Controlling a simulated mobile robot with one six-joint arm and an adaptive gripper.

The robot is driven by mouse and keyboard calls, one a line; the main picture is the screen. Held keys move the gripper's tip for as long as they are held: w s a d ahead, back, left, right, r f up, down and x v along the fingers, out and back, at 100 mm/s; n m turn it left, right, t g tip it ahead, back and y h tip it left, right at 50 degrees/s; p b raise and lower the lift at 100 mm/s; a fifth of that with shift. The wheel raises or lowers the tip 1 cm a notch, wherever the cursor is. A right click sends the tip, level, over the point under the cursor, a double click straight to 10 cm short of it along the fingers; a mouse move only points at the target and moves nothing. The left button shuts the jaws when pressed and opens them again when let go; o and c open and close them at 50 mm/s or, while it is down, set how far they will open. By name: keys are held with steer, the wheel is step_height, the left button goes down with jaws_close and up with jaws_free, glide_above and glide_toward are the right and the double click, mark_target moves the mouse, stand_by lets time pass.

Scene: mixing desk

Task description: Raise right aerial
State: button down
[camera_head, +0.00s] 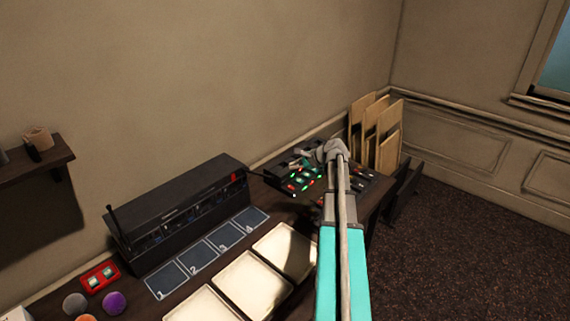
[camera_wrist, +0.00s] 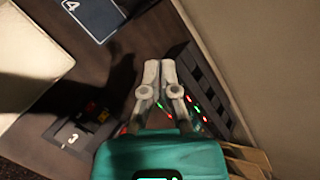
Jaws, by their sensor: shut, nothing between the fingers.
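A long black radio unit (camera_head: 185,212) stands against the wall in the head view. A short upright black aerial (camera_head: 113,221) shows at its left end. At its right end a thin dark rod (camera_head: 257,174) seems to lie low, pointing right; I cannot tell for sure that it is the right aerial. My gripper (camera_head: 304,160) is to the right of the radio, over the lit button panel (camera_head: 292,188). In the wrist view my gripper (camera_wrist: 159,64) has its grey fingertips together with nothing between them. No aerial can be made out in the wrist view.
Numbered dark pads (camera_head: 204,257) and pale square pads (camera_head: 243,281) lie before the radio. A red two-switch box (camera_head: 100,276) and coloured knobs (camera_head: 114,302) are at the left. Wooden boards (camera_head: 385,135) lean beyond the desk. The wall runs close behind.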

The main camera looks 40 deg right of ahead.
steer(key=shift+s+d, duration=0.15)
steer(key=shift+s, duration=0.2)
steer(key=c, duration=1)
jaws_free()
steer(key=shift+o, duration=1)
steer(key=shift+w+a, duration=0.1)
steer(key=shift+a, duration=0.4)
steer(key=shift+o, duration=0.6)
steer(key=a+f+n+g, duration=0.3)
steer(key=a+n, duration=0.2)
steer(key=a, duration=0.9)
steer(key=shift+n+g, duration=0.3)
steer(key=s+a+f+n+g+h, duration=0.1)
steer(key=s+a+n, duration=0.3)
steer(key=a, duration=0.5)
steer(key=s+a+f+n+g+h, duration=0.2)
steer(key=s+a+n, duration=0.3)
steer(key=a, duration=0.4)
steer(key=s+a+f+n+g+h, duration=0.1)
steer(key=s+a+n, duration=0.4)
steer(key=a, duration=0.5)
steer(key=shift+s+f+n+g+h, duration=0.2)
steer(key=shift+f+n+g+h, duration=0.3)
steer(key=shift+n+g, duration=0.6)
